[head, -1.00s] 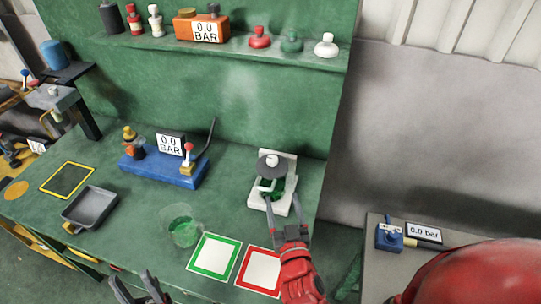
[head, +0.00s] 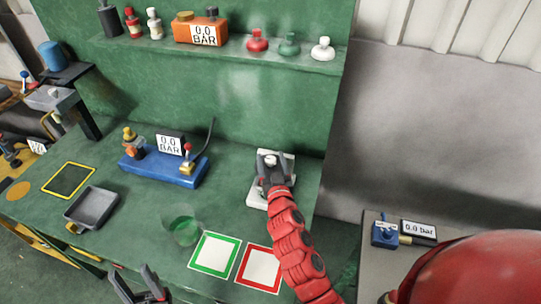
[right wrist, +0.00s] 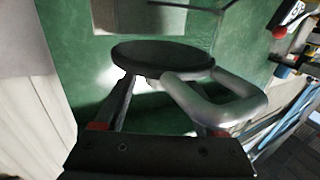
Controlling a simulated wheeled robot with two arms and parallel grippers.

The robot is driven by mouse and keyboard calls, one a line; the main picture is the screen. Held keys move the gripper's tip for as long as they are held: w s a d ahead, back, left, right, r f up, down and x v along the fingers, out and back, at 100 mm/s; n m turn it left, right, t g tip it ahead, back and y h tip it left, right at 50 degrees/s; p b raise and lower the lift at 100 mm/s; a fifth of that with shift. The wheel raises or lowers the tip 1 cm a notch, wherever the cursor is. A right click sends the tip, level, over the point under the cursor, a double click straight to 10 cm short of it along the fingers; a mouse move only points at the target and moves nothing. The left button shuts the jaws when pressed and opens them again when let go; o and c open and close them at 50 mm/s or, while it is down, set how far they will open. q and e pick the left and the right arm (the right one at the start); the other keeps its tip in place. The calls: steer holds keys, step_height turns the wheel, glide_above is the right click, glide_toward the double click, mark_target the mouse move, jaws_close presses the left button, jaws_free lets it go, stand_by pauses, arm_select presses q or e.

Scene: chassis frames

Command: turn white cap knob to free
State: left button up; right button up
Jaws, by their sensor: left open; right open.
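In the head view a white fixture (head: 257,198) stands on the green bench. It carries a dark round disc with a white cap knob (head: 269,160) on top. My right gripper (head: 268,180) is open at the front of the knob and hides part of the fixture. In the right wrist view the dark disc (right wrist: 160,58) lies just beyond the open fingers, with a pale bent tube (right wrist: 228,108) at the right finger. I cannot tell whether the fingers touch either one. My left gripper (head: 140,284) is open and empty at the bench's front edge.
A shelf (head: 290,62) with several knobs runs behind.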

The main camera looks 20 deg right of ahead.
steer(key=shift+w, duration=0.3)
jaws_close()
stand_by(0.3)
